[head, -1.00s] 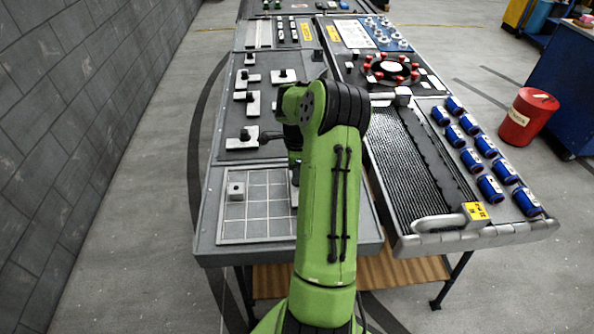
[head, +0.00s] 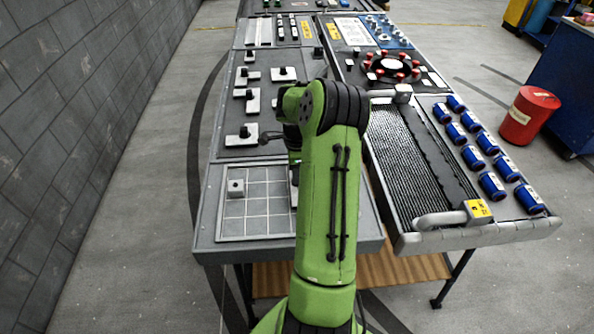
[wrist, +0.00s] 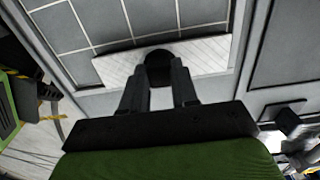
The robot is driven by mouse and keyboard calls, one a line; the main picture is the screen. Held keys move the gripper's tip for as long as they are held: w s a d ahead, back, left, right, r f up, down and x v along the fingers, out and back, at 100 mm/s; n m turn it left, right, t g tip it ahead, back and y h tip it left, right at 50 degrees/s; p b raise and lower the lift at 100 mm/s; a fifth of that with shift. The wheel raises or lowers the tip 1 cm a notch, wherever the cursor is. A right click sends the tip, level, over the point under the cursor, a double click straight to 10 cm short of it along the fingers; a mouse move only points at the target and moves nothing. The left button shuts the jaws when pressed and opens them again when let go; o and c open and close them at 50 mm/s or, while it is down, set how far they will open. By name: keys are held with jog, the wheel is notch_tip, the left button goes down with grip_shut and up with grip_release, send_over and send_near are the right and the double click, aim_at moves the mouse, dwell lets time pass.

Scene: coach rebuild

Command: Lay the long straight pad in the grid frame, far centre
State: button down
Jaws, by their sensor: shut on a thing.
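My gripper (wrist: 158,80) is shut on the dark knob of the long straight pad (wrist: 208,52), a pale grey bar. In the wrist view the pad lies crosswise beyond the fingers, overlapping the edge of the grid frame (wrist: 110,22). I cannot tell whether it touches the frame or hangs above it. In the head view the grid frame (head: 257,232) is on the near left bench, and my arm covers its right side. The pad and fingertips are mostly hidden behind the arm there.
Other knobbed pads (head: 240,137) lie on the dark panel beyond. A ribbed panel with a handle (head: 440,219) and several blue cans (head: 491,184) are to the right.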

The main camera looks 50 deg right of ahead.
jog(key=shift+f+b, duration=0.35)
jog(key=shift+f, duration=0.1)
dwell(0.3)
jog(key=c, duration=0.8)
grip_release()
jog(key=shift+r, duration=0.1)
jog(key=shift+r+p, duration=0.8)
jog(key=shift+r, duration=0.15)
jog(key=shift+o, duration=0.4)
